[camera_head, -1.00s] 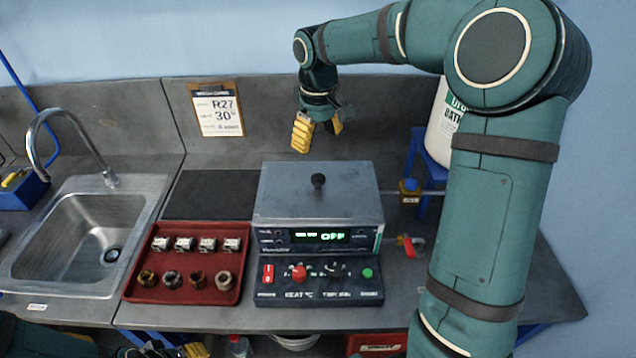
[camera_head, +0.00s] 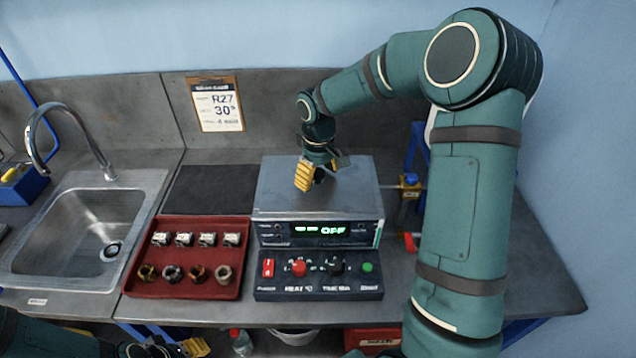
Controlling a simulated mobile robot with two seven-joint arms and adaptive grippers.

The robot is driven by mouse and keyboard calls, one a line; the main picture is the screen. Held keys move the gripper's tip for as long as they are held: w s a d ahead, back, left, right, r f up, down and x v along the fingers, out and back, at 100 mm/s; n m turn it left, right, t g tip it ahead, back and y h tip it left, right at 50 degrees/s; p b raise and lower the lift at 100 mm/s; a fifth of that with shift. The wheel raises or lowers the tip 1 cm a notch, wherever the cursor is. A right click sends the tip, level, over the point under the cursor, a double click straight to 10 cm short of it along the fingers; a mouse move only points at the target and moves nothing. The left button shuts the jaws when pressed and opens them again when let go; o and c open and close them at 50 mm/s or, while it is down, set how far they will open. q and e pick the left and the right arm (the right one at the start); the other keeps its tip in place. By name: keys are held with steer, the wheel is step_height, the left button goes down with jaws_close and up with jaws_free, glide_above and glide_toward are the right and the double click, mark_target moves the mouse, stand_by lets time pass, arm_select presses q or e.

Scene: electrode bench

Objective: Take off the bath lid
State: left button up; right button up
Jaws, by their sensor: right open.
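The bath lid (camera_head: 283,196) is a flat grey metal cover on top of the bath (camera_head: 345,242), whose display reads OFF. The lid lies flat on the bath. My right gripper (camera_head: 311,184) has yellow fingers and points down over the lid's middle, at the dark knob. The fingers are open; they hide most of the knob, and I cannot tell whether they touch it. My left gripper (camera_head: 170,350) shows only partly at the bottom edge, low in front of the bench, and its opening is unclear.
A red tray (camera_head: 187,257) with several small blocks and rings stands left of the bath. A dark mat (camera_head: 212,190) lies bare behind it. A sink (camera_head: 85,235) is at the left. Valves with a red handle (camera_head: 411,241) are right of the bath.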

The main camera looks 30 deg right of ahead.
mark_target(318, 171)
jaws_close()
stand_by(0.3)
step_height(318, 171, up, 10)
steer(key=shift+f, duration=0.15)
steer(key=shift+r+p, duration=0.5)
steer(key=shift+r, duration=0.05)
step_height(318, 171, up, 3)
steer(key=shift+f+p, duration=0.1)
steer(key=shift+p, duration=1.05)
